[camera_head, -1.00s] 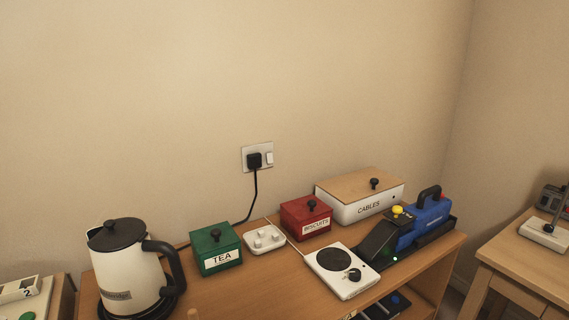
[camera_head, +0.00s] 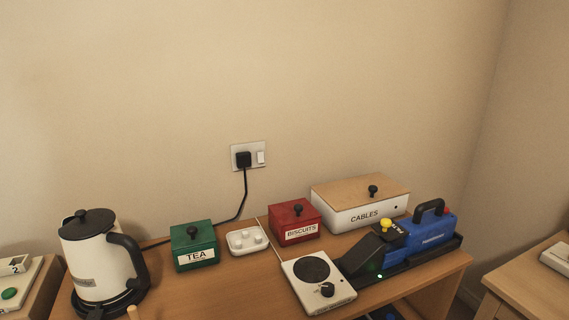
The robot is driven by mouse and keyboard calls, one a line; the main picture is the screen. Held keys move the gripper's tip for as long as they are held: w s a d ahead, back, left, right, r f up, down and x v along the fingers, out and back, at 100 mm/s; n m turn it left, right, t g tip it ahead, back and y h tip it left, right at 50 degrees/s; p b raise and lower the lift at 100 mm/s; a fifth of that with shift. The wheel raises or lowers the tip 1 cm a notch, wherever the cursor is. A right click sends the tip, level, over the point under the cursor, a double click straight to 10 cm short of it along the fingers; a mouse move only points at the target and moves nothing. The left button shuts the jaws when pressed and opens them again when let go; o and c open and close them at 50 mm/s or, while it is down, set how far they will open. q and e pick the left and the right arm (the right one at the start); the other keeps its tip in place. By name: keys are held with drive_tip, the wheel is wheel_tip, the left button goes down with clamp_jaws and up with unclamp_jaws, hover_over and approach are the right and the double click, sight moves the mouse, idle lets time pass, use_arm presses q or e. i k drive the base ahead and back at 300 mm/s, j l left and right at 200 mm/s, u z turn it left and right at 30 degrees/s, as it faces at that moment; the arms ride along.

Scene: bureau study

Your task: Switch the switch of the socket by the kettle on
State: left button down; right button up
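The wall socket (camera_head: 249,155) is a pale plate on the wall above the back of the wooden sideboard. A black plug (camera_head: 243,159) sits in its left part, and its cord runs down behind the green box. The white rocker switch (camera_head: 261,157) is on its right part; I cannot tell its position at this size. The cream kettle (camera_head: 97,262) with black lid and handle stands on its base at the left end of the sideboard. Neither of my grippers is in view.
The wall around the socket is clear.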

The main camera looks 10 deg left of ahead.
sight(261, 155)
drive_tip(key=i+l, duration=0.1)
drive_tip(key=l, duration=0.25)
drive_tip(key=i+l+z, duration=0.1)
drive_tip(key=l, duration=0.25)
drive_tip(key=i+l, duration=0.1)
drive_tip(key=l, duration=0.25)
drive_tip(key=i+l+z, duration=0.1)
drive_tip(key=l, duration=0.3)
